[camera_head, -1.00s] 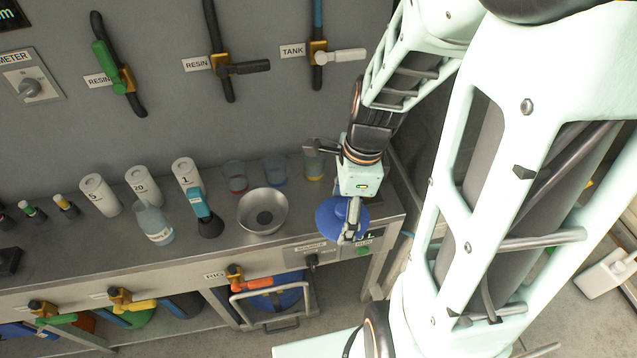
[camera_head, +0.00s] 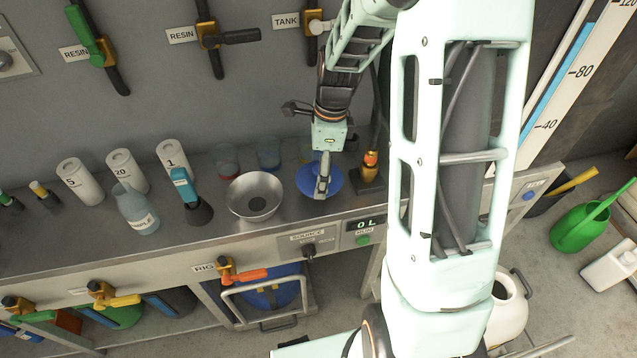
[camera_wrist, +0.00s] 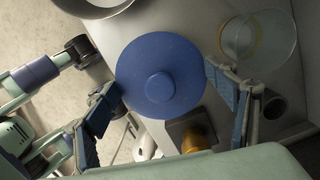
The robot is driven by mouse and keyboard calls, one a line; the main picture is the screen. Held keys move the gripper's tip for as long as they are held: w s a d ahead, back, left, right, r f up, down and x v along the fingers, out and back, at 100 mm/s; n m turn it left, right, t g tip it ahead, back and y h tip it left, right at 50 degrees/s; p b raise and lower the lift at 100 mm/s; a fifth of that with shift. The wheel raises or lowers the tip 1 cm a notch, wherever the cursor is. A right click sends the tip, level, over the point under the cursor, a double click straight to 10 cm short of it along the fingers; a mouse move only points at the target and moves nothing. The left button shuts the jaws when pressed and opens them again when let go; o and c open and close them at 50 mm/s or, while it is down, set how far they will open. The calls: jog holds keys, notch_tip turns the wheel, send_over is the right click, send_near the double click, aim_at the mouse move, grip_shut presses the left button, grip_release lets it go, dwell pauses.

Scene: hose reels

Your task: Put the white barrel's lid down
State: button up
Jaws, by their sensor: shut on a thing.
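The round blue lid (camera_head: 309,178) with a central knob is between the fingers of my gripper (camera_head: 322,176), which is shut on it. In the wrist view the lid (camera_wrist: 160,80) faces the camera, with a finger of my gripper (camera_wrist: 165,100) at each side. In the head view the lid is over the worktop, right of the metal bowl; I cannot tell whether it touches the surface. The white barrel (camera_head: 508,312) stands on the floor at the right with its top open, partly hidden by my arm.
The metal bowl (camera_head: 254,194) is close to the lid's left. An orange-topped fitting (camera_head: 370,162) stands just right of it, and clear cups (camera_head: 268,154) are behind. The worktop's front edge (camera_head: 345,219) is near. A green watering can (camera_head: 580,227) is on the floor.

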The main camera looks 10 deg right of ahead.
jog(key=shift+w+f+b, duration=0.15)
jog(key=shift+f+b, duration=0.45)
jog(key=shift+f, duration=0.35)
jog(key=shift+w+f+b, duration=0.1)
jog(key=shift+f+b, duration=0.5)
jog(key=shift+f, duration=0.3)
jog(key=shift+f, duration=0.1)
jog(key=o, duration=0.9)
jog(key=r, duration=0.4)
jog(key=d+r+p, duration=0.1)
jog(key=r, duration=0.3)
jog(key=r+p, duration=0.1)
jog(key=r, duration=0.3)
jog(key=shift+s+d+r, duration=0.15)
jog(key=shift+s+d, duration=0.05)
